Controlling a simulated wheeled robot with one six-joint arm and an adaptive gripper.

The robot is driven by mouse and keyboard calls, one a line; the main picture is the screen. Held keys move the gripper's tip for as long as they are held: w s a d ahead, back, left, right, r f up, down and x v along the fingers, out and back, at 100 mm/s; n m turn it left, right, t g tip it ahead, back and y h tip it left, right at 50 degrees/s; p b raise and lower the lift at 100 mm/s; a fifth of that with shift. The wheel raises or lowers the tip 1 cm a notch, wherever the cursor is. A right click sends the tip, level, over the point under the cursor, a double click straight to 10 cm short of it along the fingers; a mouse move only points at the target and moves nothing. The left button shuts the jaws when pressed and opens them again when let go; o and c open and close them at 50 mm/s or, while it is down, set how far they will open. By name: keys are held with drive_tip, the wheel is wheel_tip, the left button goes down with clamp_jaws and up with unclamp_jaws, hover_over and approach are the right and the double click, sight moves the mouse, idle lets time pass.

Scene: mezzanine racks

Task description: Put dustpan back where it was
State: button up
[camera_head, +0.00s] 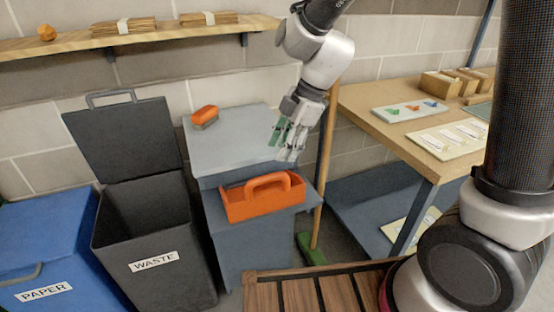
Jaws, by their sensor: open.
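My gripper (288,150) is open, pointing down over the right part of the grey-blue cabinet top (235,145). Green parts (281,131) show at its fingers; I cannot tell whether they belong to the gripper or to a thing beside it. No dustpan can be made out clearly. An orange hand brush (205,117) lies at the back left of the cabinet top, apart from my gripper. A broom with a wooden handle (325,150) and a green head (311,249) stands upright just right of the cabinet, partly behind my gripper.
An orange tool caddy (262,198) sits on the cabinet's lower step. Left are an open waste bin (150,235) and a blue paper bin (45,250). A wooden table (400,120) with trays stands right. A shelf (140,40) runs above. A slatted wooden surface (310,290) is in front.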

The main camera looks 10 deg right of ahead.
drive_tip(key=shift+d+r, duration=0.2)
drive_tip(key=shift+r, duration=0.2)
drive_tip(key=s+d+r+m+t+h, duration=0.1)
drive_tip(key=s+d+r+m, duration=0.2)
drive_tip(key=d+r+m, duration=0.35)
drive_tip(key=s+d+r+m+t+h, duration=0.1)
drive_tip(key=s+d+r+m, duration=0.25)
drive_tip(key=d, duration=0.65)
drive_tip(key=s+d+r+m+t+h, duration=0.1)
drive_tip(key=s+d+r+m+h, duration=0.1)
drive_tip(key=s+d+m, duration=0.8)
drive_tip(key=shift+d+r+m+t, duration=0.25)
drive_tip(key=shift+d+m+t, duration=0.15)
drive_tip(key=shift+d+m, duration=0.4)
